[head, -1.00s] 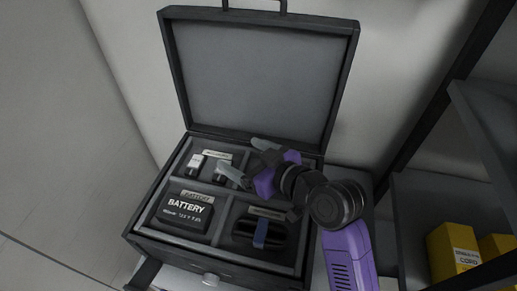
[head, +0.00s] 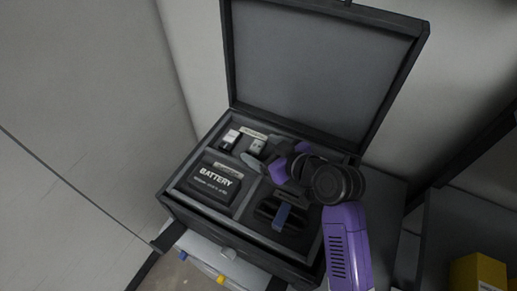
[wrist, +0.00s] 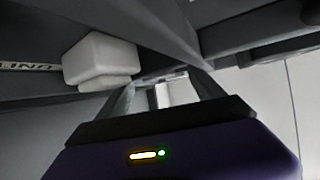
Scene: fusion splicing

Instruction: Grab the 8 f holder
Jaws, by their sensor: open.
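My gripper (head: 262,151) is over the upper compartments of the open case (head: 182,210), its two grey fingers apart. A small white-and-black item (head: 231,138) and a silver-white one (head: 257,147) sit in the upper left compartment; the second is beside or between my fingers. Which item is the 8 f holder I cannot tell; the labels are too small to read. In the wrist view my gripper (wrist: 167,92) is open, with a small pale piece (wrist: 162,96) visible between the fingers. A white block (wrist: 100,60) is left of them. My arm hides the upper right compartment.
A black battery (head: 213,182) fills the lower left compartment. A black item with a blue strap (head: 281,217) lies in the lower right one. The raised lid (head: 315,75) stands behind. A yellow box (head: 478,272) is on the right shelf. Walls divide the compartments.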

